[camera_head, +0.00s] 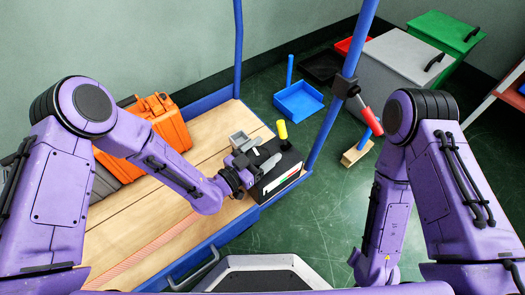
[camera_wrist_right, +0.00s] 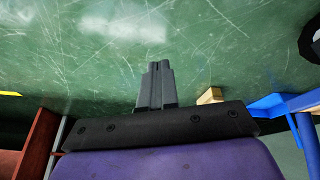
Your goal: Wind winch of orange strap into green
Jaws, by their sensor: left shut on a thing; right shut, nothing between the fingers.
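The winch (camera_head: 281,177) is a black box at the right end of the wooden bench, with a red, white and green strip on its front. A yellow handle (camera_head: 282,130) stands up from its top. The orange strap (camera_head: 160,245) looks pale and runs along the bench towards the winch. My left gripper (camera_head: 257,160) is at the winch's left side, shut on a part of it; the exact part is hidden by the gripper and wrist. My right gripper (camera_wrist_right: 158,85) is shut and empty above the green floor in the right wrist view; it is out of sight in the head view.
Orange cases (camera_head: 160,118) stand at the bench's left. A blue tray (camera_head: 299,100), grey bin (camera_head: 400,70) and green bin (camera_head: 440,35) stand behind.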

